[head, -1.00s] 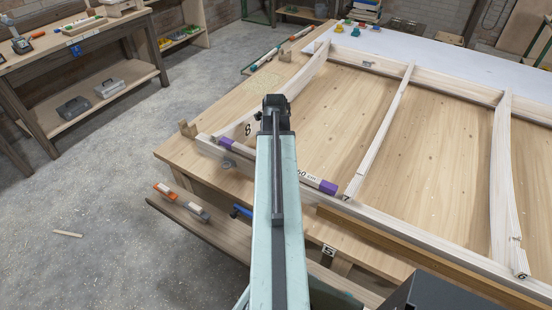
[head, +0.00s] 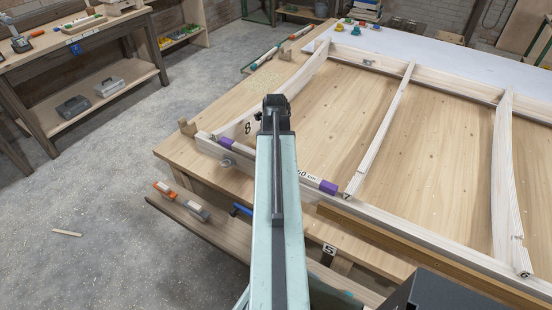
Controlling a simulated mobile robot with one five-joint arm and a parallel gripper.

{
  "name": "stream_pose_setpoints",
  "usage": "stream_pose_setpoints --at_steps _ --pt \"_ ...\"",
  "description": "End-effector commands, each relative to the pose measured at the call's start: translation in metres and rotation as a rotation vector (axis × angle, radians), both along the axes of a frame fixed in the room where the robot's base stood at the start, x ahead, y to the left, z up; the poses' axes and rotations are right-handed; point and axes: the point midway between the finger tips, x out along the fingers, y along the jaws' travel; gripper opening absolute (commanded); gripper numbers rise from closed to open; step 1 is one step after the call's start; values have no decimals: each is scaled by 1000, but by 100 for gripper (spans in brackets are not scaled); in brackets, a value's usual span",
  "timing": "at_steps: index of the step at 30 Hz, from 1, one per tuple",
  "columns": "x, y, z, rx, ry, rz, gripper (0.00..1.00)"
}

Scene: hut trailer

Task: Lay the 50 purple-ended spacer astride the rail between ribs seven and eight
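A pale spacer with purple ends (head: 328,187) lies lengthwise along the near rail (head: 390,223) of the wooden frame, between rib eight (head: 295,83) and rib seven (head: 378,134). Its other purple end (head: 226,142) shows left of my arm, close to rib eight. The right end is close to the foot of rib seven. My arm hides the spacer's middle and part of its printed label, so I cannot read the size surely. My gripper (head: 276,101) points away from me above the frame. Its fingers are hidden, and I cannot tell whether they touch anything.
The frame lies on a wooden bench (head: 180,157). Rib six (head: 507,180) stands to the right. A low shelf (head: 215,228) below the bench edge holds orange and grey tools. Another workbench (head: 85,45) stands at the left; the floor (head: 110,200) between is mostly clear.

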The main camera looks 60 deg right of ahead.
Motion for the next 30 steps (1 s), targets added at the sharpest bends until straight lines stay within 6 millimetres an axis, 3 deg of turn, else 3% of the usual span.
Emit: stream_pose_setpoints --at_steps 10,11,13,14,25,30 --pt "0 0 -6 0 0 0 0" --pt "0 0 -6 0 0 0 28" --pt "0 0 -5 0 0 0 47" --pt "0 0 -5 0 0 0 50" --pt "0 0 -3 0 0 0 50" --pt "0 0 14 0 0 0 50"
